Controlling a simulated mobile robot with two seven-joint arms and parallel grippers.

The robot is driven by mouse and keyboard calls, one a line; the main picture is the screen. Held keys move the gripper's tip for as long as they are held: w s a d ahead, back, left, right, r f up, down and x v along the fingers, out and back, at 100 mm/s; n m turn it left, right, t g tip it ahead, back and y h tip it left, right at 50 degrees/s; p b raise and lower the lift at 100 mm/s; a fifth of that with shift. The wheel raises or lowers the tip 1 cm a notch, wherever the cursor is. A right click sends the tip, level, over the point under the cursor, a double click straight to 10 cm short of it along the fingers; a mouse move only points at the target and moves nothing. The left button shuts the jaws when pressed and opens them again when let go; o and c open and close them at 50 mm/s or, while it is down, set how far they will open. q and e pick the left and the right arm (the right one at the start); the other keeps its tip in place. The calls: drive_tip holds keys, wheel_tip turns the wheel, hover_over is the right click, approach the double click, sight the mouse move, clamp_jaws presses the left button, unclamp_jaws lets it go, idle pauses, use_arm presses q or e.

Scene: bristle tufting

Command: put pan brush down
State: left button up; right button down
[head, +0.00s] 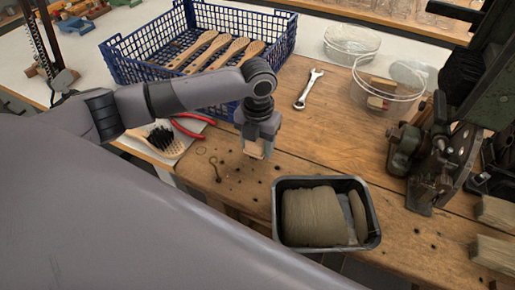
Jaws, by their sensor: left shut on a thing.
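My left gripper (256,143) points down above the wooden bench, near its front edge. It is shut on a small pale wooden piece (253,150), which I take to be the pan brush. Only a little of that piece shows between the fingers, and no bristles can be made out. Whether it touches the bench I cannot tell. My right gripper is not in view.
A black bin (376,238) with fibre rolls stands at the front. A black-bristled brush (160,138) and red pliers (188,126) lie left. A green machine (470,110) stands right.

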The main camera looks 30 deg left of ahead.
use_arm(q)
drive_tip(key=shift+f, duration=1.15)
drive_tip(key=shift+f, duration=0.15)
drive_tip(key=o, duration=0.9)
drive_tip(key=shift+o, duration=0.2)
wheel_tip(320, 180, up, 12)
drive_tip(key=shift+r, duration=0.2)
